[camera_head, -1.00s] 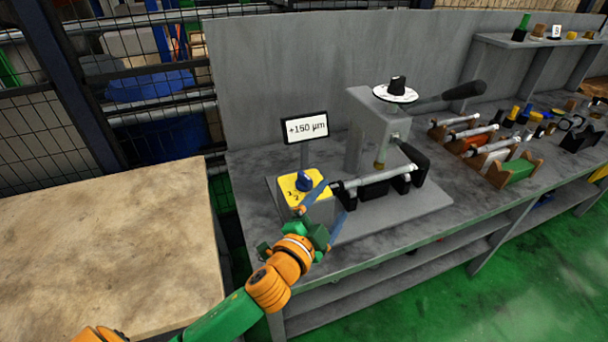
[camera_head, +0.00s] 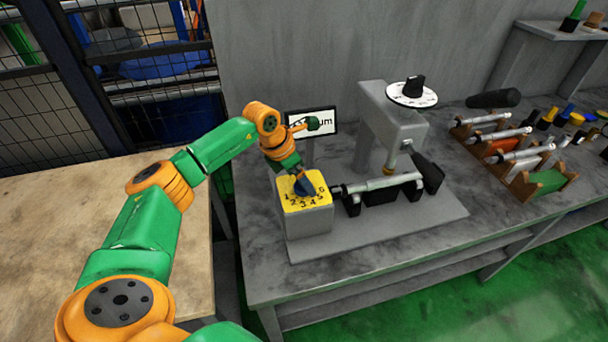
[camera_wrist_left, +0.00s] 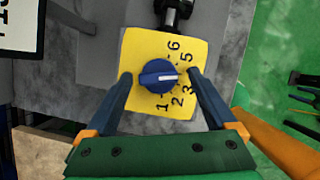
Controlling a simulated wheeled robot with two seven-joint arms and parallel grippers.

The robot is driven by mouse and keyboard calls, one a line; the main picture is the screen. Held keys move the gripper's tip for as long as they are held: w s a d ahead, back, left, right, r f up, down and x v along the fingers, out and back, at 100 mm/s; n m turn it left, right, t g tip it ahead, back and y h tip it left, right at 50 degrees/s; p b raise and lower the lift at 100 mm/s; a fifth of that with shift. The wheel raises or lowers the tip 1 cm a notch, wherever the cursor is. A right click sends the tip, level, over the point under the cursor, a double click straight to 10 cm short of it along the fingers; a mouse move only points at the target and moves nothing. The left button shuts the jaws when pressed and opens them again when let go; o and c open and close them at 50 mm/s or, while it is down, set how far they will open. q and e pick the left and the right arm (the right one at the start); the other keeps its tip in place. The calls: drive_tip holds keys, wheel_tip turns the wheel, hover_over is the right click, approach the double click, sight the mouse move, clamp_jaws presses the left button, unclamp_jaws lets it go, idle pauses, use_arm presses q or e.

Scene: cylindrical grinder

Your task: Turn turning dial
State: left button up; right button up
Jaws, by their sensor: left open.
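The blue turning dial (camera_head: 304,187) sits on the yellow numbered face (camera_head: 292,204) of a grey box. In the left wrist view the dial (camera_wrist_left: 150,82) has a white mark pointing right, between the 3 and the 5; the 4 is hidden behind a finger. My left gripper (camera_head: 301,182) is above the dial, pointing down. In the left wrist view my left gripper (camera_wrist_left: 160,77) is open, one finger on each side of the dial. I cannot tell whether the fingers touch it. My right gripper is not in view.
A display (camera_head: 327,121) stands behind the dial, its text partly covered by my wrist. The grinder head (camera_head: 393,122) with a white disc dial (camera_head: 412,93) and a clamped shaft (camera_head: 388,182) is to the right. Shafts on racks (camera_head: 550,183) stand further right.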

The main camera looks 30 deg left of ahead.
use_arm(q)
drive_tip(key=shift+w+f, duration=0.5)
drive_tip(key=shift+f, duration=0.25)
drive_tip(key=shift+s+r, duration=0.1)
drive_tip(key=shift+s, duration=0.05)
drive_tip(key=c, duration=1.3)
drive_tip(key=shift+r+n+y, duration=0.1)
drive_tip(key=shift+n+y, duration=0.2)
drive_tip(key=shift+n, duration=0.8)
drive_tip(key=shift+n+t+y, duration=0.3)
drive_tip(key=shift+n+y, duration=0.4)
drive_tip(key=shift+n, duration=1.2)
